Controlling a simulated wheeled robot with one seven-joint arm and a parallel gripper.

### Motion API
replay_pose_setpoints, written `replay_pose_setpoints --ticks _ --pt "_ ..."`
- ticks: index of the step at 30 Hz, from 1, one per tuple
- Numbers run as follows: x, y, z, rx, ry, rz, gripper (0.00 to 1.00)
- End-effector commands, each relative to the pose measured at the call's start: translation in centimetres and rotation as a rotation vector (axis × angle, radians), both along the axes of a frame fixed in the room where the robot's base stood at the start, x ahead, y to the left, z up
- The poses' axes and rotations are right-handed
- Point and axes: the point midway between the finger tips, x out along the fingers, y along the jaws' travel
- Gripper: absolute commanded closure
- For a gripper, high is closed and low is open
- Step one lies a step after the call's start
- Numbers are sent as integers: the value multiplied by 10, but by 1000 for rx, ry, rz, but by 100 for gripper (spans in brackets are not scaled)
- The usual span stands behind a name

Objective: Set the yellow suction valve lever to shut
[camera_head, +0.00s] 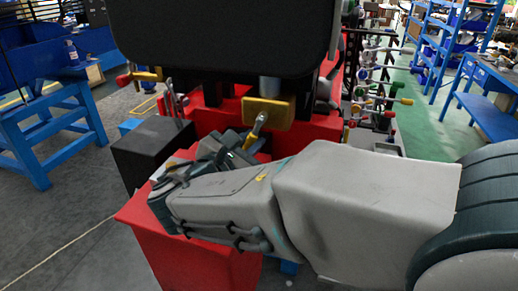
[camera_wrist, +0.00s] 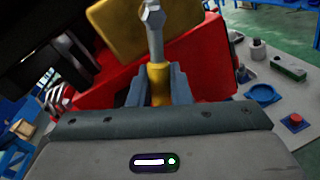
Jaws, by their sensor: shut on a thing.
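The yellow suction valve lever (camera_head: 257,127) hangs in front of a yellow block (camera_head: 282,111) on the red machine, slanting down to the left in the head view. In the wrist view the lever shows a bare metal shaft above and a yellow grip (camera_wrist: 158,76) below. My gripper (camera_wrist: 158,88) is shut on the yellow grip, one finger on each side of it. In the head view my gripper (camera_head: 244,144) is at the lever's lower end and partly hidden by my own wrist. The lever's pivot is hard to make out.
A black seat-like panel (camera_head: 220,35) overhangs the lever closely. A black box (camera_head: 152,150) stands left, above a red machine part (camera_head: 215,265). Other coloured levers (camera_head: 385,100) are at the right. Blue benches (camera_head: 50,130) and shelves (camera_head: 455,40) stand farther away.

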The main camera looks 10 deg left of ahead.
Motion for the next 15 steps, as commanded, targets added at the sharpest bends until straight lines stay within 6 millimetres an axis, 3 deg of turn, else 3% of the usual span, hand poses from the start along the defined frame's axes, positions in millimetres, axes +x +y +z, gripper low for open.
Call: replay_pose_setpoints --ticks 9,10,12,15 --pt "0 1 1 14 -1 0 100" --pt "0 1 1 13 -1 0 80" --pt "0 1 1 13 -1 0 63" --pt "0 1 1 13 -1 0 63"
